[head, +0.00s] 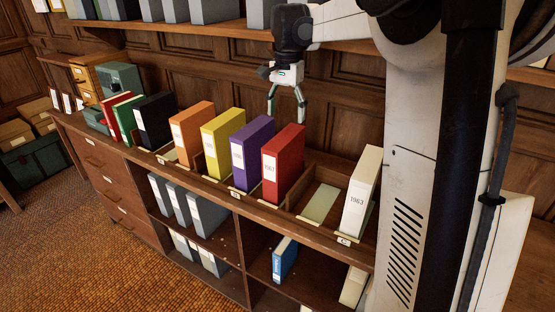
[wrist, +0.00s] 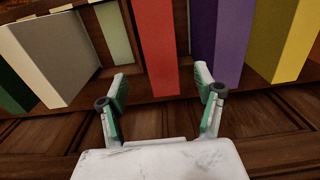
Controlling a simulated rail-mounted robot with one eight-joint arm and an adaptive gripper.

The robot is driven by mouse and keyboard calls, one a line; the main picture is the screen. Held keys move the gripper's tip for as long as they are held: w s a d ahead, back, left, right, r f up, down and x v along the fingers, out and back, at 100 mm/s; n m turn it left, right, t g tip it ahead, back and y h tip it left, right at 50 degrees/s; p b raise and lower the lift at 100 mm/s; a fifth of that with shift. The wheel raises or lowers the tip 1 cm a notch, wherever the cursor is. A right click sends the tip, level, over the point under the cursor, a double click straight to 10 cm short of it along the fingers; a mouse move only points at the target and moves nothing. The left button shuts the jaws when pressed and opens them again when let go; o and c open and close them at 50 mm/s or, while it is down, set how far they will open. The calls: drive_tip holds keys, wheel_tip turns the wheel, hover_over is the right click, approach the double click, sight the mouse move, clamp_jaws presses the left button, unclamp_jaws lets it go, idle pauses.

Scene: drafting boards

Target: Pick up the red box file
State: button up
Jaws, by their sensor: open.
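The red box file (head: 284,162) stands upright in the row on the wooden shelf unit, labelled on its spine, just right of the purple box file (head: 252,152). An empty slot with a pale green base (head: 320,203) is on its right. My gripper (head: 286,108) hangs above the red file, open and empty, fingers pointing down. In the wrist view the red file (wrist: 158,45) lies between the lines of the two open fingers (wrist: 162,84). The purple file (wrist: 220,40) is close beside the right finger. I cannot tell the exact height gap.
Yellow (head: 223,142) and orange (head: 192,132) files stand further left, a white file (head: 361,192) right of the empty slot. A thin red file (head: 124,117) and a black file (head: 154,119) stand far left. A wood-panelled wall (head: 345,100) rises behind, with an upper shelf (head: 225,30) overhead.

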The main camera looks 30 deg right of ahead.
sight(286, 136)
drive_tip(key=shift+d+f, duration=0.15)
drive_tip(key=shift+f, duration=0.05)
wheel_tip(286, 136, down, 8)
drive_tip(key=shift+f, duration=0.1)
drive_tip(key=shift+a+f+p, duration=0.15)
drive_tip(key=shift+f+p, duration=0.05)
drive_tip(key=shift+f, duration=1.15)
drive_tip(key=shift+a+f+p, duration=0.15)
drive_tip(key=shift+f, duration=1.15)
clamp_jaws()
